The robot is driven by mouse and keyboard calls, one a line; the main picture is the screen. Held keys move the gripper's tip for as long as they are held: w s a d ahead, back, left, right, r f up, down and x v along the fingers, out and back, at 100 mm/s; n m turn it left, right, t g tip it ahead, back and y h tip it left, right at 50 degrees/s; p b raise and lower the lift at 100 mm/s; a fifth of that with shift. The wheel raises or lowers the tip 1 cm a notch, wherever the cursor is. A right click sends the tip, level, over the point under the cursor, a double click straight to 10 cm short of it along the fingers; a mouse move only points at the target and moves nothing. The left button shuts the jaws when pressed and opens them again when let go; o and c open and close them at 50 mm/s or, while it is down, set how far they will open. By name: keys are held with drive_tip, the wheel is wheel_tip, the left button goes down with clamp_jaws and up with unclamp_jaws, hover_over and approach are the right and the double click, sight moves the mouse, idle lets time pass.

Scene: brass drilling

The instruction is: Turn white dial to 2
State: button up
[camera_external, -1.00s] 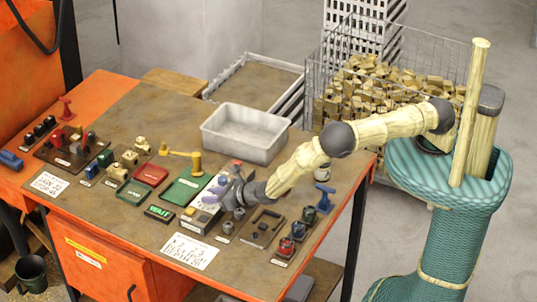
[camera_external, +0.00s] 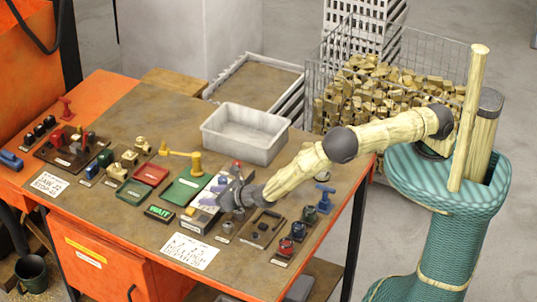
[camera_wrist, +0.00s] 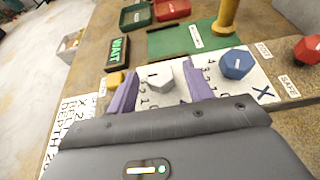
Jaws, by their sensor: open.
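The white dial (camera_wrist: 160,75) sits on a white panel (camera_wrist: 265,88) with printed numbers beside it. In the wrist view it lies between the two purple fingers of my gripper (camera_wrist: 161,88), which are open on either side of it. I cannot tell whether either finger touches it. A blue knob (camera_wrist: 237,63) sits on the same panel, to the right of the right finger, with its own numbers and an X below. In the external view my gripper (camera_external: 213,196) is low over the panel and hides the white dial. The dial's pointer reading is not clear.
A yellow button (camera_wrist: 116,79) is left of the left finger. A lit green WAIT sign (camera_external: 159,212) and a green plate (camera_external: 184,188) are close by. A red knob (camera_wrist: 307,48) is to the right. A grey bin (camera_external: 244,135) stands behind. A paper note (camera_external: 190,251) lies in front.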

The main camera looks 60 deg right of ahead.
drive_tip(key=shift+s, duration=0.15)
drive_tip(key=b+v, duration=0.4)
drive_tip(key=v, duration=1.3)
drive_tip(key=shift+r, duration=0.15)
drive_tip(key=d+r+m+g+h, duration=0.2)
drive_tip(key=d+m+g+h, duration=0.45)
drive_tip(key=d+m, duration=1.25)
drive_tip(key=s+d+r+m+g+y, duration=0.2)
drive_tip(key=s+d+r+m+y, duration=0.1)
drive_tip(key=s+d+m, duration=0.4)
drive_tip(key=s+d+r+m+g+y, duration=0.2)
drive_tip(key=s+d+r+m+y, duration=0.1)
drive_tip(key=s+d+m, duration=0.4)
drive_tip(key=d+r+m, duration=0.1)
drive_tip(key=d+m, duration=0.2)
drive_tip(key=d, duration=0.1)
drive_tip(key=shift+s+d+r, duration=0.25)
